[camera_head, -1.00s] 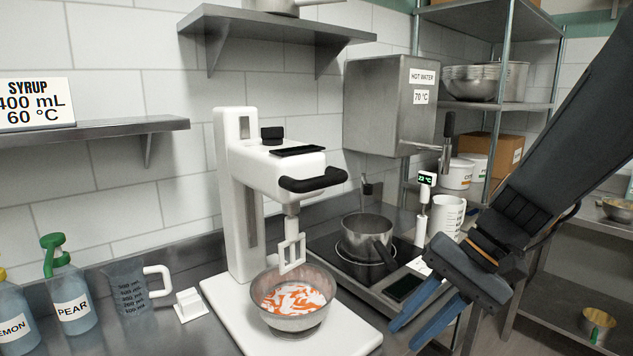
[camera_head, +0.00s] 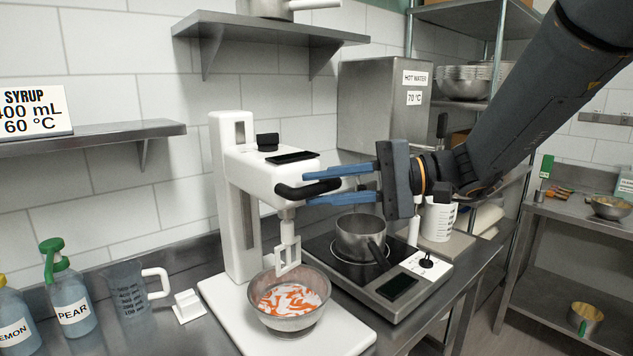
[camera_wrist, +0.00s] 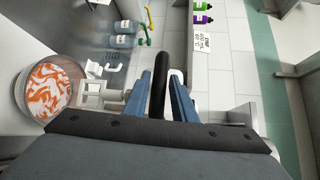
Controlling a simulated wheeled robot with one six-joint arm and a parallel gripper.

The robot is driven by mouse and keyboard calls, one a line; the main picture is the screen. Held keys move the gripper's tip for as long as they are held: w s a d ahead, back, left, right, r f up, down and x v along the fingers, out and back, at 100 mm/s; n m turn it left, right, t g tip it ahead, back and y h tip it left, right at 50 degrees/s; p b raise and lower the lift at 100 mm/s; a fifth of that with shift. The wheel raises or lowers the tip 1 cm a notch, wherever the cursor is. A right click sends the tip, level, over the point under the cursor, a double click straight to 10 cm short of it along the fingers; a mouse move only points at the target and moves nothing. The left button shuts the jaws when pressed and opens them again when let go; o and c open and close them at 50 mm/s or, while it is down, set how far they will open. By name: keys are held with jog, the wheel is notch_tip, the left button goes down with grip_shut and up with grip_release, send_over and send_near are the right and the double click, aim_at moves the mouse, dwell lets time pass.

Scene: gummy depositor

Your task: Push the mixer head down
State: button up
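The white mixer has its head (camera_head: 262,168) raised on the column, with a black handle (camera_head: 305,189) at its front. The white paddle (camera_head: 288,255) hangs above the metal bowl (camera_head: 290,325), which holds an orange and white mix. My gripper (camera_head: 338,185) is at the handle from the right, one blue finger above it and one below. In the wrist view the handle (camera_wrist: 158,85) lies between the two fingers, with a gap visible on at least one side. The gripper looks open around the handle, not clamped on it.
A saucepan (camera_head: 360,238) stands on the hot plate (camera_head: 330,252) under my gripper. A hot water box (camera_head: 375,110) is on the wall behind. A measuring jug (camera_head: 128,290) and a pear bottle (camera_head: 70,305) stand at left. A shelf (camera_head: 270,28) hangs above.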

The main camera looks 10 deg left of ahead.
jog(key=shift+a+f, duration=0.1)
jog(key=shift+a, duration=0.5)
grip_shut()
jog(key=shift+f, duration=0.1)
notch_tip(320, 180, down, 14)
jog(key=b, duration=1)
jog(key=shift+r, duration=0.25)
jog(key=shift+s, duration=0.15)
